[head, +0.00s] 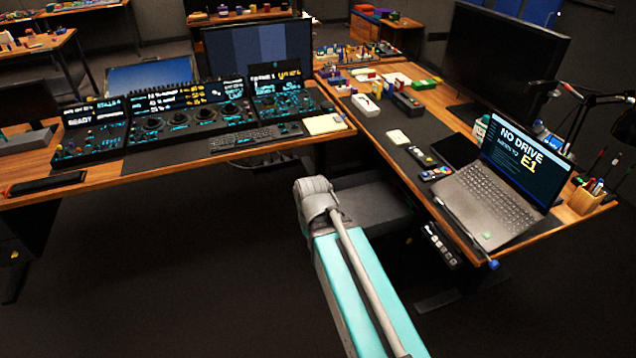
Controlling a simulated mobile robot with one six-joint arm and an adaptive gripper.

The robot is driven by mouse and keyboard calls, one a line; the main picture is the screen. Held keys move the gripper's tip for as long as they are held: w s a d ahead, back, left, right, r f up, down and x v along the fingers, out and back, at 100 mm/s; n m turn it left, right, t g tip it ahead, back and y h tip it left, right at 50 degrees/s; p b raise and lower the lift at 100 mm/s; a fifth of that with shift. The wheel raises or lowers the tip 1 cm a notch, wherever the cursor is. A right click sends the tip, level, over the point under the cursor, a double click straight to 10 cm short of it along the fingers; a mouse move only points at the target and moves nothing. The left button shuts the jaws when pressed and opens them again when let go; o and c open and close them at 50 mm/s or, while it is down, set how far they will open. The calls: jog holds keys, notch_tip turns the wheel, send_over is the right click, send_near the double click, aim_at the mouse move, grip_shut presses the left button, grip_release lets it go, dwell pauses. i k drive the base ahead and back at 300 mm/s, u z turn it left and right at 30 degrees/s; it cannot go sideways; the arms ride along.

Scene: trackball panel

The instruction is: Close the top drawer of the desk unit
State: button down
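A dark desk unit (372,207) stands under the inner corner of the two desks, just right of my arm's grey joint. Its dark, flat top part shows, jutting out from below the right desk. My arm crosses in front of it and hides part of it. I cannot tell from this view which surface is the top drawer or how far it is open. My arm reaches up from the bottom edge and ends in view at the grey joint. My gripper does not show.
The right wooden desk (382,122) holds a laptop (497,195), a pencil holder (585,199) and small boxes. The left desk (90,185) carries a control console (180,122) and a keyboard (243,139). Dark open floor (190,270) lies left of my arm.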

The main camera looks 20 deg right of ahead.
aim_at(368, 197)
jog(key=u, duration=0.05)
jog(key=i, duration=1)
jog(key=z, duration=0.05)
